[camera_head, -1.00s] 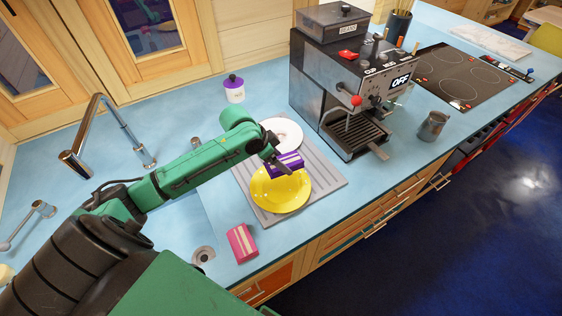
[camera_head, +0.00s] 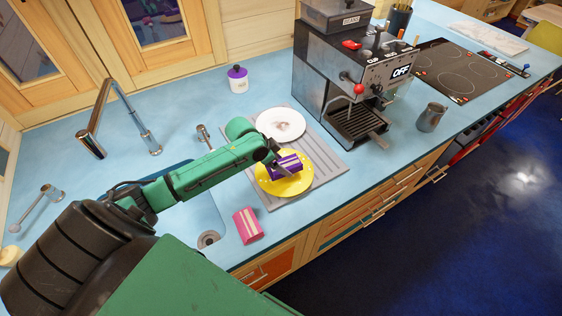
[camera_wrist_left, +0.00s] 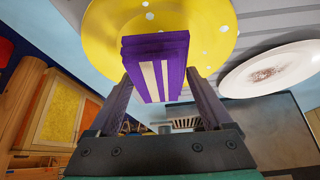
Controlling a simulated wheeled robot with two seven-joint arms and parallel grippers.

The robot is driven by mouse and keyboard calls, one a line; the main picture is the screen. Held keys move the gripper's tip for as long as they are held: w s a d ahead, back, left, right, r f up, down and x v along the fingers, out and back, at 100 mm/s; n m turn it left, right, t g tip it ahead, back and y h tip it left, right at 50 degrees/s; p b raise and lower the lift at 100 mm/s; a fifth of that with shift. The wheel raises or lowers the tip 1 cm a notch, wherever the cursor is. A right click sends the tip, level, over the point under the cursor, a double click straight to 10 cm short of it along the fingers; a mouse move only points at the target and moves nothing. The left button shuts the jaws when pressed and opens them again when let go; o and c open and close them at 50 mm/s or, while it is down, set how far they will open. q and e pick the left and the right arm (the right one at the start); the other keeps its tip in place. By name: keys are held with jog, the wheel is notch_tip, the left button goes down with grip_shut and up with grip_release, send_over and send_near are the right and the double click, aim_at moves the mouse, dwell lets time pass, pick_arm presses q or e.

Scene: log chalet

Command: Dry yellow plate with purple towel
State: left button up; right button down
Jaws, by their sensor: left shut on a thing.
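The yellow plate (camera_head: 299,185) lies on the grey ridged drying mat on the counter. It also shows in the left wrist view (camera_wrist_left: 105,30), with white spots and drops on it. The purple towel (camera_head: 284,164) is folded, with pale stripes. My left gripper (camera_head: 280,165) is shut on the purple towel (camera_wrist_left: 172,50) and holds it over the plate, seemingly at its surface; whether they touch is hard to tell. The towel hides part of the plate. My right gripper is not in view.
A white plate with a brown stain (camera_head: 281,124) lies behind on the drying mat (camera_head: 328,165). A pink folded towel (camera_head: 248,226) lies in front, beside the sink drain. A coffee machine (camera_head: 350,75) stands to the right. A purple-lidded jar (camera_head: 237,80) stands at the back.

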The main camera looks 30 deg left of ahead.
pick_arm(q)
jog(key=shift+w, duration=0.1)
jog(key=shift+w+f, duration=0.1)
jog(key=shift+f, duration=0.25)
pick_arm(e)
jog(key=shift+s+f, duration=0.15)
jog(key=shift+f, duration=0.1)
pick_arm(q)
jog(key=shift+f+b, duration=0.6)
jog(key=shift+f, duration=0.2)
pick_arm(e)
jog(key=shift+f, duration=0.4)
